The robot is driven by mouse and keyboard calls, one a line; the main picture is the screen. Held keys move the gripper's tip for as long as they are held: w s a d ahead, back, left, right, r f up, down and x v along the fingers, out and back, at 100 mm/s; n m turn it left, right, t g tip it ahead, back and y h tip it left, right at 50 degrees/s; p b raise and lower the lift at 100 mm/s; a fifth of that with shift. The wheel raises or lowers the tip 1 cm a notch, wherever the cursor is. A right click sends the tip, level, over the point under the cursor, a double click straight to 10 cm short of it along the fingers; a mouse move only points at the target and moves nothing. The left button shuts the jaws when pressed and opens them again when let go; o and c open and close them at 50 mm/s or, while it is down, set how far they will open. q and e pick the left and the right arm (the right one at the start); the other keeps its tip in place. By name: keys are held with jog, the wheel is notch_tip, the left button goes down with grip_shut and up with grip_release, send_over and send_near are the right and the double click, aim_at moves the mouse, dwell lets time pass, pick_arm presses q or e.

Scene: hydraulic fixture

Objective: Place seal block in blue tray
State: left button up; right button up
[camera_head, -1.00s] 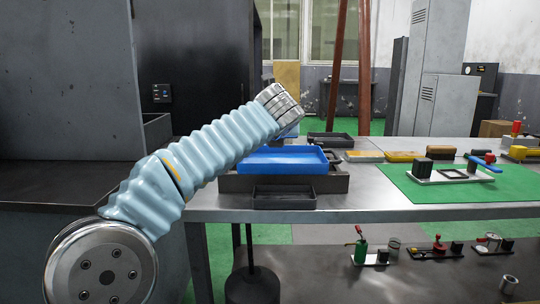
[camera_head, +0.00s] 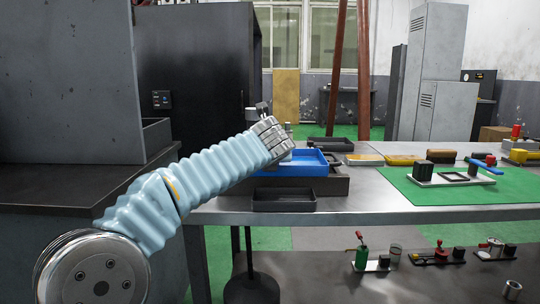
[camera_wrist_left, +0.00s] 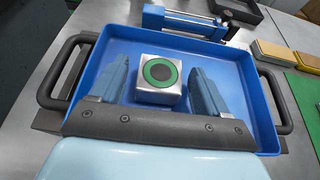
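The seal block (camera_wrist_left: 158,78) is a silver cube with a green ring and a dark centre on its top face. In the left wrist view it appears to sit on the floor of the blue tray (camera_wrist_left: 255,105). My left gripper (camera_wrist_left: 157,85) is open, with one finger on each side of the block and a visible gap to both. The blue tray also shows in the head view (camera_head: 318,167), with my left wrist in front of its left part; the block and fingers are hidden there. My right gripper is not in view.
A dark handled tray (camera_wrist_left: 285,102) lies under the blue tray. A small dark tray (camera_head: 284,200) stands in front. A blue cylindrical fixture (camera_wrist_left: 182,22) lies at the tray's far side. A green mat (camera_head: 455,195) with several fixture parts lies to the right.

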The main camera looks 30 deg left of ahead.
pick_arm(q)
jog(key=shift+r, duration=0.2)
jog(key=v, duration=1.2)
